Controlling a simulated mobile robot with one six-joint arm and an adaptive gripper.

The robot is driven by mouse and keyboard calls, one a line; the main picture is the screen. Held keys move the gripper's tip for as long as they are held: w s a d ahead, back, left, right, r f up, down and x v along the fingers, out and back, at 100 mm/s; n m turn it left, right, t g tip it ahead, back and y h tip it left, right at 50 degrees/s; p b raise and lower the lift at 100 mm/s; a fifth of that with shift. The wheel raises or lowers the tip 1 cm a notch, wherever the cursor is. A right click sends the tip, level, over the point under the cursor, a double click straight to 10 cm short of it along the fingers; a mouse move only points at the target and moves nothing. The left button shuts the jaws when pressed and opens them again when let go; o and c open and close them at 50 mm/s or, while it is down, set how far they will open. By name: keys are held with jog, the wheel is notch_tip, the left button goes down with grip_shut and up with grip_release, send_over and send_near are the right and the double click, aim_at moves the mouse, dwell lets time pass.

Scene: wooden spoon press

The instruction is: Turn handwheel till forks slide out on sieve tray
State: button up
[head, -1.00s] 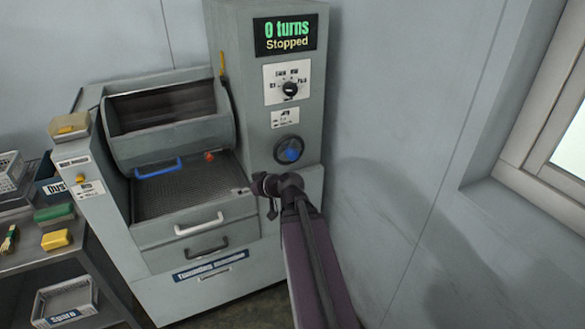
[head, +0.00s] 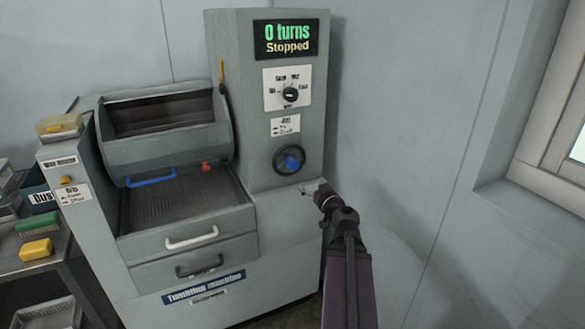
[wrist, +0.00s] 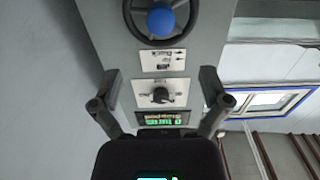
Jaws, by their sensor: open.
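The handwheel (head: 289,159) is a dark ring with a blue hub on the front of the grey machine column. It also shows at the top of the wrist view (wrist: 161,20). The sieve tray (head: 185,200) is a dark mesh surface below the open drum (head: 165,130); no forks can be made out on it. My gripper (head: 308,190) is just below and right of the handwheel, apart from it in the picture. In the wrist view my gripper (wrist: 158,98) has its two fingers spread wide with nothing between them.
The display (head: 285,38) reads "0 turns Stopped". A selector knob (head: 290,94) sits above the handwheel. Two drawers with a white handle (head: 192,238) and a black handle (head: 199,266) are below the tray. A side table (head: 40,262) stands at left. The wall is at right.

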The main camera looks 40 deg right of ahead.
aim_at(295, 167)
jog(key=shift+w, duration=0.15)
jog(key=x, duration=1.3)
jog(key=shift+w, duration=0.3)
